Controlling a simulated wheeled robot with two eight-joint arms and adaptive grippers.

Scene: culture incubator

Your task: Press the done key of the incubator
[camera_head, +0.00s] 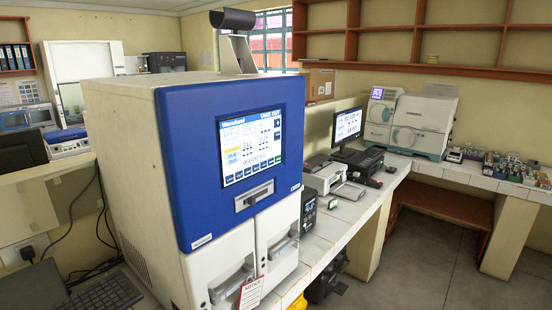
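The incubator, a large white cabinet with a blue front panel (188,160), stands in the middle-left of the head view. Its lit touch screen (250,148) faces right and toward me. The screen shows rows of text, a column of small keys at its right edge and a row of dark blue keys along its bottom. A small green key (278,159) sits at the lower right of the screen. The key labels are too small to read, so I cannot tell which one is the done key. Neither of my grippers is in view.
A black keyboard (104,296) lies at the lower left beside the cabinet. Right of it, a white counter (345,213) carries small devices, a monitor (347,124) and a white-and-teal machine (424,122). The floor (415,262) at right is clear.

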